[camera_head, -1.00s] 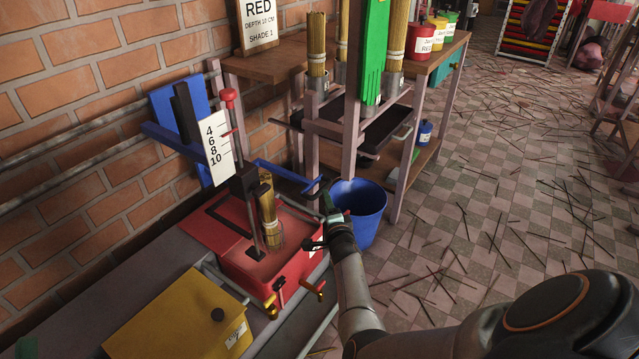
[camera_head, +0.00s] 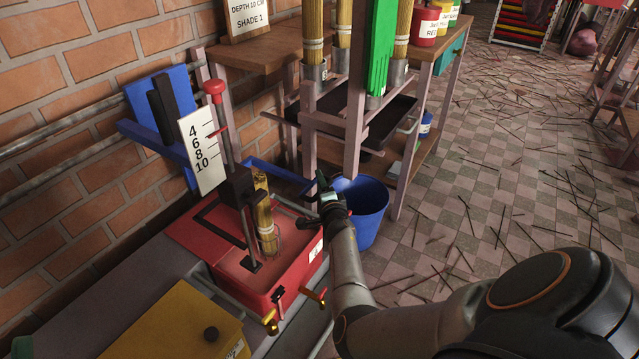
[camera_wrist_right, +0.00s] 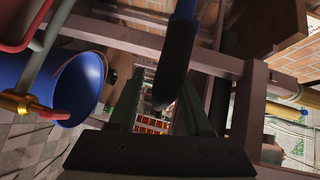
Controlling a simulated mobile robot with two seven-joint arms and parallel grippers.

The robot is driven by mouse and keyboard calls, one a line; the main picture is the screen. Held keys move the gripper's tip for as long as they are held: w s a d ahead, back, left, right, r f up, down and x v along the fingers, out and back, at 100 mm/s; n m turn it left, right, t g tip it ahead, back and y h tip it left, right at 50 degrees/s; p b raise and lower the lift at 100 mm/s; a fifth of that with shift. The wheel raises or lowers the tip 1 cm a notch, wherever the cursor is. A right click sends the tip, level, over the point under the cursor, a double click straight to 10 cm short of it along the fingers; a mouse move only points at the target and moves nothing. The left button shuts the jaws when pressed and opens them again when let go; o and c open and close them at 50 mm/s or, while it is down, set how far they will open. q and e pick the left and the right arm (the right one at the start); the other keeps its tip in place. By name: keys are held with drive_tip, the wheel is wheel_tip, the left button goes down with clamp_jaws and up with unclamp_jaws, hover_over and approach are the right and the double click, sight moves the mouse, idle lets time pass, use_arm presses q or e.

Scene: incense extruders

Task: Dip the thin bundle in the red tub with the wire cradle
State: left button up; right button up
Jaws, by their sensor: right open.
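The red tub (camera_head: 283,268) stands on the grey bench and holds reddish liquid. A thin straw-coloured bundle (camera_head: 264,215) stands in it, nearly upright, its lower end in the wire cradle (camera_head: 277,241). Behind it is a post with a red knob (camera_head: 214,88) and a white depth scale (camera_head: 204,152) marked 4 to 10. A blue lever (camera_head: 279,176) reaches right from the post. My right gripper (camera_head: 323,186) is open at the lever's end. In the right wrist view the lever's dark grip (camera_wrist_right: 176,62) appears between my open fingers (camera_wrist_right: 160,105); contact cannot be told. My left gripper is out of view.
A blue bucket (camera_head: 367,207) stands on the floor just behind my right gripper. A yellow box (camera_head: 170,325) sits on the bench in front. Loose sticks litter the tiled floor.

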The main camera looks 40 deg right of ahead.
clamp_jaws()
idle(0.3)
drive_tip(key=shift+s+f, duration=0.1)
drive_tip(key=shift+f, duration=0.05)
idle(0.9)
